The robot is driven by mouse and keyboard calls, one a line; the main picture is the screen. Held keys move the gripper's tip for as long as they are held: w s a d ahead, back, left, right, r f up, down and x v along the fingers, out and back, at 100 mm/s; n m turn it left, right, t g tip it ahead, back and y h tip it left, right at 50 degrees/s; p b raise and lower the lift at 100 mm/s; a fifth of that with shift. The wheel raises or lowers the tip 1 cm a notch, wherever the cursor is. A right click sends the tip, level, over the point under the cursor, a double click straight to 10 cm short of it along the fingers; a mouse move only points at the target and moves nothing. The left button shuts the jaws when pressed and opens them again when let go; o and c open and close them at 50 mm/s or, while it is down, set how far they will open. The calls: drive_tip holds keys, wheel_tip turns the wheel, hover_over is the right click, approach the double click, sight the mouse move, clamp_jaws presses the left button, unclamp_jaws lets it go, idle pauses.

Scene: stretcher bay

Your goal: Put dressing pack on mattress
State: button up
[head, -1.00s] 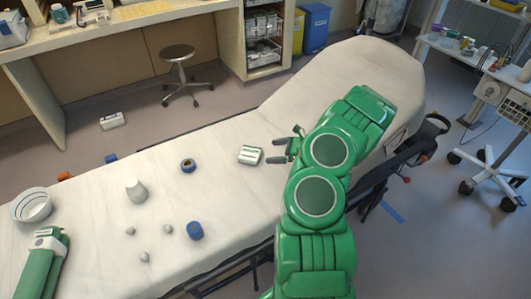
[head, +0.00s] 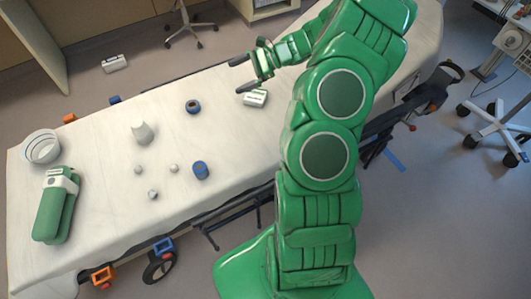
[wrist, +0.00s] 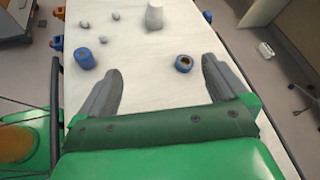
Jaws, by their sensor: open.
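The white mattress (head: 100,150) is a long, sheet-covered bed top. A small white pack with green edges (head: 254,98) lies on it, beside my gripper in the picture. A similar small white pack (head: 114,64) lies on the floor beyond the far edge; it also shows in the wrist view (wrist: 265,50). I cannot tell which is the dressing pack. My gripper (head: 246,73) is open and empty, raised near the far edge of the mattress.
On the mattress are a blue ring (head: 193,106), a blue cylinder (head: 200,170), a white vase-like bottle (head: 142,133), several small grey balls, a white bowl (head: 42,147) and a green bundle with a white band (head: 55,205). A stool (head: 188,32) stands on the floor behind.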

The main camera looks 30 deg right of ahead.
drive_tip(key=s+a+r+n+g+h, duration=0.4)
drive_tip(key=s+a+r+n+g, duration=0.2)
drive_tip(key=s+a+r+n, duration=0.75)
drive_tip(key=s+r+n+h, duration=0.2)
drive_tip(key=s+h, duration=0.2)
drive_tip(key=s, duration=0.9)
drive_tip(key=s+r+n+h, duration=0.2)
drive_tip(key=s+n+h, duration=0.1)
drive_tip(key=s, duration=1.1)
drive_tip(key=shift+s+r+h, duration=0.15)
drive_tip(key=shift+r+h, duration=0.1)
drive_tip(key=shift+h, duration=0.35)
